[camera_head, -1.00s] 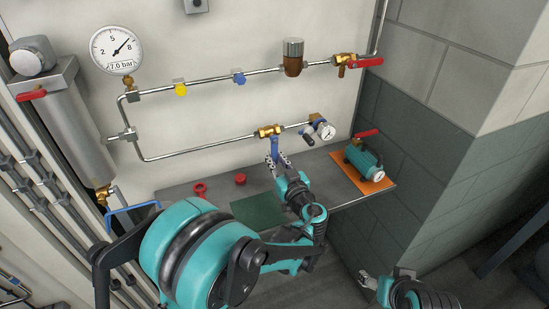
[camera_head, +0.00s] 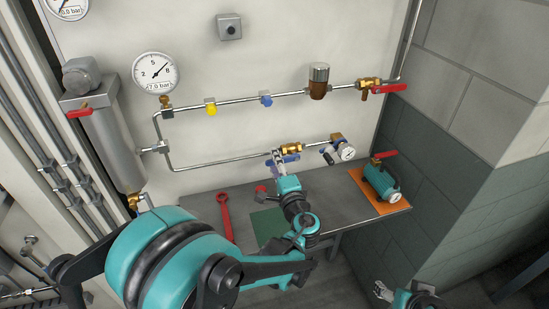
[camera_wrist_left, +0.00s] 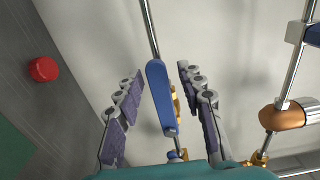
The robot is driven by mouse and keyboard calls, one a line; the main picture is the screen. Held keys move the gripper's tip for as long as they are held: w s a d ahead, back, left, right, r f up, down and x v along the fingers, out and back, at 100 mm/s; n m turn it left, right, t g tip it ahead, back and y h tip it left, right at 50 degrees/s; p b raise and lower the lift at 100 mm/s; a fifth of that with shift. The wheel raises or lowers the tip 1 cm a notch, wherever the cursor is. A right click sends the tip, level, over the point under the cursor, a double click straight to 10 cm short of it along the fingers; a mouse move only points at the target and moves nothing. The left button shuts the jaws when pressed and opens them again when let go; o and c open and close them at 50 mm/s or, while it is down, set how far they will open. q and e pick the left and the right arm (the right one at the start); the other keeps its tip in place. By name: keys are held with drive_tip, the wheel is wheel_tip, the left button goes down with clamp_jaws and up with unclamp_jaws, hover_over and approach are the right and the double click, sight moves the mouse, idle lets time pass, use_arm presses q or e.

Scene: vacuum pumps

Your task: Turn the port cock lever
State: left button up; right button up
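The port cock is a brass valve (camera_head: 291,149) on the lower pipe, with a blue lever (camera_head: 289,159). The lever lies along the pipe, pointing left. My left gripper (camera_head: 277,157) is at the lever's left end and partly covers it. In the left wrist view, the blue lever (camera_wrist_left: 161,97) runs between the two spread fingers of the left gripper (camera_wrist_left: 158,95), with a gap visible on each side. The brass body is mostly hidden behind the lever there. My right gripper (camera_head: 383,291) is low at the right, away from the valve, too small to judge.
Below the pipe is a grey bench (camera_head: 338,205) with a red wrench (camera_head: 226,217), a red cap (camera_head: 262,188), a green mat (camera_head: 268,224) and a teal pump (camera_head: 381,183) on an orange plate. A small gauge (camera_head: 347,153) sits right of the valve.

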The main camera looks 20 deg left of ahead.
use_arm(q)
drive_tip(key=shift+s+d, duration=0.1)
idle(0.3)
drive_tip(key=shift+v, duration=0.9)
drive_tip(key=shift+v, duration=3)
